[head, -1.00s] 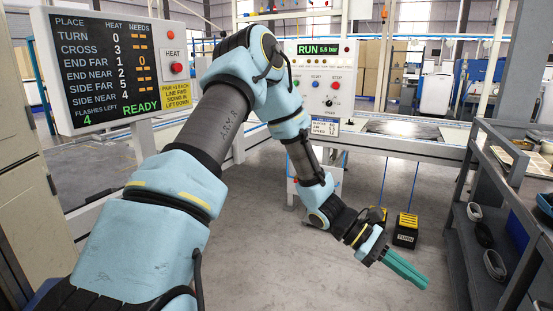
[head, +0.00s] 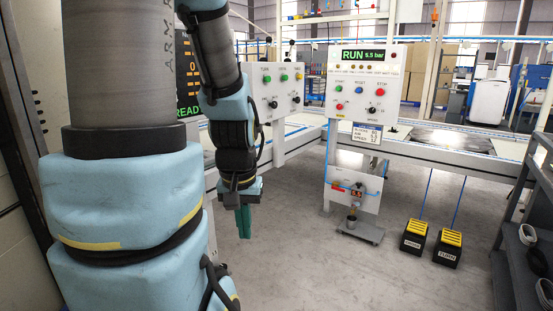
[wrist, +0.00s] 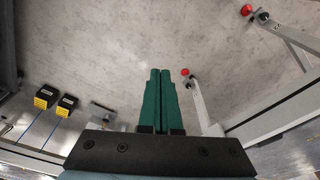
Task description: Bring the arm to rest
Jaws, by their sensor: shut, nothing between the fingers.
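My gripper (head: 245,221) hangs pointing down on my folded blue and grey arm, left of the middle in the head view. Its green fingers are together and hold nothing. In the wrist view the closed fingers (wrist: 159,100) stand over bare grey floor. The gripper is apart from the panels and the line. My upper arm covers the left part of the head view and hides most of the heat display (head: 188,75).
The RUN panel (head: 361,90) stands right of my gripper, with a button panel (head: 279,92) behind the arm. Two yellow-topped pedals (head: 416,237) (head: 448,248) sit on the floor. A grey shelf (head: 512,225) is at the right edge. Open floor (head: 320,270) lies between.

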